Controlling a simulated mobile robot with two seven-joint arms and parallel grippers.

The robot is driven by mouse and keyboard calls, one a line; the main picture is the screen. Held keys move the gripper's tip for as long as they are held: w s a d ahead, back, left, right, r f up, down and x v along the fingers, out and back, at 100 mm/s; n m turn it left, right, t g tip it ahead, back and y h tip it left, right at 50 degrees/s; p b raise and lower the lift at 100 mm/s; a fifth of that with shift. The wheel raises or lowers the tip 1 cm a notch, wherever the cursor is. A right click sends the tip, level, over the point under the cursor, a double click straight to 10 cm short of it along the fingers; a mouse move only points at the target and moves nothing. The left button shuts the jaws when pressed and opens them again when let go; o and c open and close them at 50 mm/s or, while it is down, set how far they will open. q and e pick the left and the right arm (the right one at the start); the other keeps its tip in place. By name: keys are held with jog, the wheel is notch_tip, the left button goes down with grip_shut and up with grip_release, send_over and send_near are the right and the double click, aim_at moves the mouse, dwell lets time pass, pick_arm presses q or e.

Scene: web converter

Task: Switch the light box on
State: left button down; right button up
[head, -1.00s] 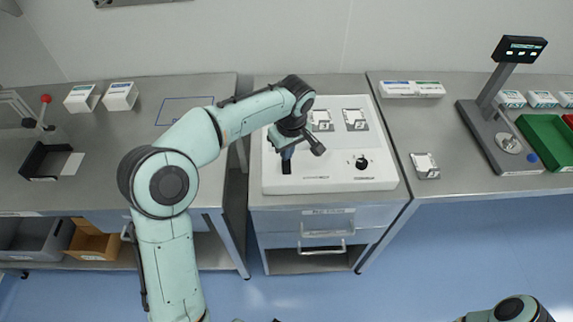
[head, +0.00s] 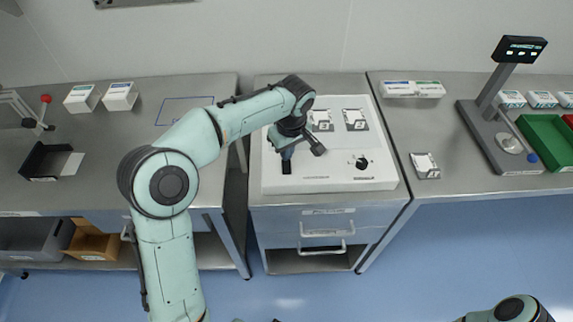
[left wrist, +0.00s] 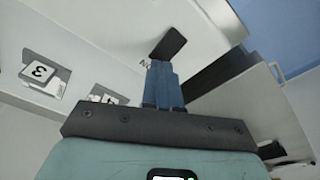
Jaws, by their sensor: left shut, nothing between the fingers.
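The white light box (head: 330,183) sits on the middle metal cabinet, with a black knob (head: 362,163) at its right. A dark switch (head: 286,169) is at its front left; in the left wrist view the switch (left wrist: 168,44) is a black rocker with "ON" lettering beside it. My left gripper (head: 287,155) is shut and empty, its blue fingers pointing down at the switch. In the left wrist view the fingertips (left wrist: 160,68) are right by the rocker's near edge; I cannot tell whether they touch. No glow shows on the box. My right gripper is out of view.
Two numbered cards (head: 355,120) lie on the back of the box. The left bench has a marked blue outline (head: 183,108) and free room.

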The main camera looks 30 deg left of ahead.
pick_arm(q)
jog(key=shift+f+b, duration=0.55)
jog(key=shift+f, duration=0.5)
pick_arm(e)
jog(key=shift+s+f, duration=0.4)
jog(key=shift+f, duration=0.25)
pick_arm(q)
jog(key=shift+r+p, duration=1.95)
jog(key=shift+r, duration=1.7)
jog(key=shift+f, duration=0.1)
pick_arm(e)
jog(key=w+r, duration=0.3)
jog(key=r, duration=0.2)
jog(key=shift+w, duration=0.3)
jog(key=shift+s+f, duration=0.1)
